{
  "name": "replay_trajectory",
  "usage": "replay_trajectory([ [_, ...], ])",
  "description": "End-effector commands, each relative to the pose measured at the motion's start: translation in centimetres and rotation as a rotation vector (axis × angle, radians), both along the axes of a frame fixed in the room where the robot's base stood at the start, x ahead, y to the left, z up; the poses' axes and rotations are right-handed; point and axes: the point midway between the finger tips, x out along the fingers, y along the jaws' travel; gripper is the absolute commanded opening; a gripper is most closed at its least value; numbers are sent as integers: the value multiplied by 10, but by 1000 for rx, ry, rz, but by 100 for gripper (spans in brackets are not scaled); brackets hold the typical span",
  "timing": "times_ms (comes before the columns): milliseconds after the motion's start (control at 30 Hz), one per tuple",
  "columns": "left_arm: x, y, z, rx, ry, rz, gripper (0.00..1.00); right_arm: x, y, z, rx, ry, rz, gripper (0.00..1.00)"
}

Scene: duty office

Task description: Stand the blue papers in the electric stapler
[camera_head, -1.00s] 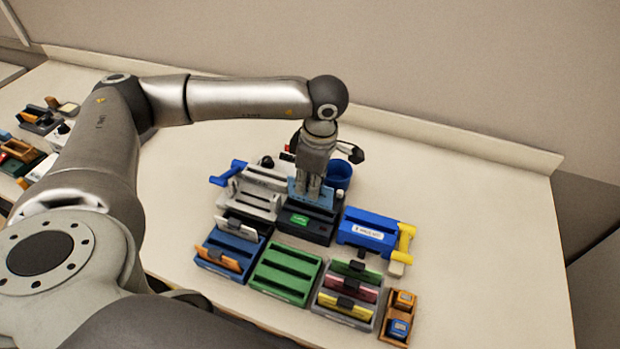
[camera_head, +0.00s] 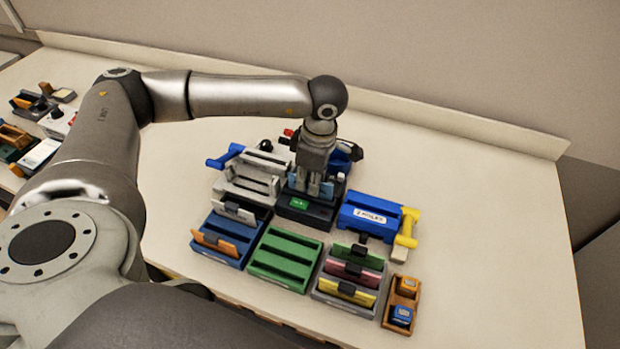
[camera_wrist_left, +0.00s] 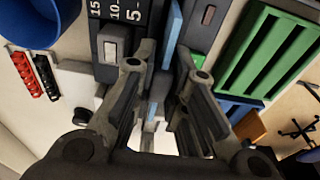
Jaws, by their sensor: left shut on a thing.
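The electric stapler (camera_head: 318,219) is a black box with a small green display, in the middle of the bench. My left gripper (camera_head: 313,190) points down over it and is shut on the light blue papers (camera_head: 296,181). The papers are upright at the stapler's slot, their lower edge hidden by its front part. In the left wrist view the blue papers (camera_wrist_left: 173,35) run as a narrow strip between two dark parts of the stapler (camera_wrist_left: 110,45), one with a printed scale. Whether they touch the slot bottom is hidden. My right gripper is not in view.
A grey punch with a blue lever (camera_head: 250,178) stands left, a blue device with a yellow handle (camera_head: 370,214) right. In front are a blue rack (camera_head: 222,250), an empty green rack (camera_head: 284,262) and a grey rack with coloured cards (camera_head: 343,300). The bench's right side (camera_head: 490,210) is clear.

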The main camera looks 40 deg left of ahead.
Motion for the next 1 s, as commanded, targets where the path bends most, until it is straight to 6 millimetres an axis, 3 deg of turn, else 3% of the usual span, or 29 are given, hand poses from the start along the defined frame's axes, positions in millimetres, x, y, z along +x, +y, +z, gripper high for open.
replay_trajectory([
  [167, 0, 0, 0, 0, 0, 0, 0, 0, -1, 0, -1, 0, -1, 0],
  [200, 0, 0, 0, 0, 0, 0, 17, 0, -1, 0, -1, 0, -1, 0],
  [367, 0, 0, 0, 0, 0, 0, 38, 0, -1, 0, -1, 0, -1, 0],
  [667, 0, 0, 1, 0, 0, 0, 39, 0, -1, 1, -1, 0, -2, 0],
  [1000, 0, 0, 26, -1, 0, 0, 39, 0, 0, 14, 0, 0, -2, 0],
])
